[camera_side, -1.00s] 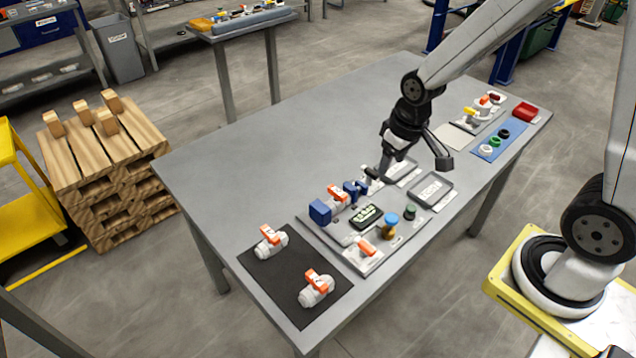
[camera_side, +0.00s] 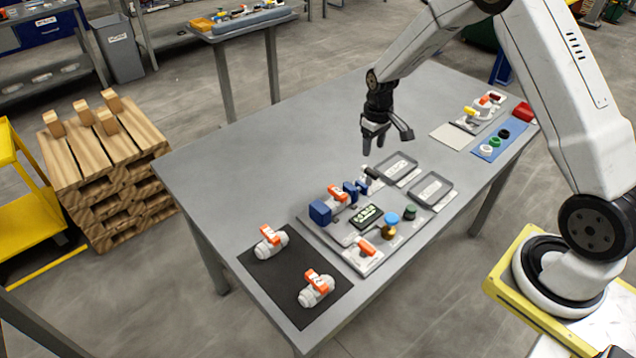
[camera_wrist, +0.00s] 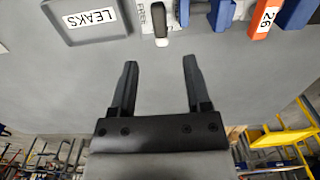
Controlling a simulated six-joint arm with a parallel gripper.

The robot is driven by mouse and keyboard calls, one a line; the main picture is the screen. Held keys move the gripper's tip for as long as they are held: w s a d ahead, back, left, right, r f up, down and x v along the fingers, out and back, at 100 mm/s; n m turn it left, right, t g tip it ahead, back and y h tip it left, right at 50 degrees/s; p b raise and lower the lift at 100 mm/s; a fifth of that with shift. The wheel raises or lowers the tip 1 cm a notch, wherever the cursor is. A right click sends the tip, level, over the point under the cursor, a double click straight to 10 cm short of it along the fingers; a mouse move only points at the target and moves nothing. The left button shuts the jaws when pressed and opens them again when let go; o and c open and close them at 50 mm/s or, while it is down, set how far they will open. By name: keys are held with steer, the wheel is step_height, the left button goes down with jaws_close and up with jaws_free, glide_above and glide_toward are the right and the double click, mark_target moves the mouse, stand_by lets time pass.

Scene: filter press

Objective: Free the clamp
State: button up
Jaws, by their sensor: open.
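The clamp is a set of blue blocks (camera_side: 321,212) on the grey board, with a white-bodied, orange-handled valve (camera_side: 338,192) between its jaws. A dark clamp lever (camera_side: 371,174) sits at its far end. In the wrist view the lever (camera_wrist: 159,18) is at the top edge beside a label reading "FREE" (camera_wrist: 141,16), with the blue clamp parts (camera_wrist: 225,14) to its right. My gripper (camera_side: 375,145) is open and empty, above the table behind the lever. In the wrist view its two fingers (camera_wrist: 160,78) stand apart with only bare table between them, not touching the lever.
Two grey trays lie right of the clamp; one reads "LEAKS" (camera_wrist: 88,22). A gauge with a blue top (camera_side: 391,218) and another orange-handled part (camera_side: 366,247) share the board. Two valves lie on a black mat (camera_side: 295,290). The table's far left is clear.

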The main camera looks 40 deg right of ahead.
mark_target(370, 170)
steer(key=shift+f, duration=0.1)
steer(key=shift+f, duration=3.8)
jaws_close()
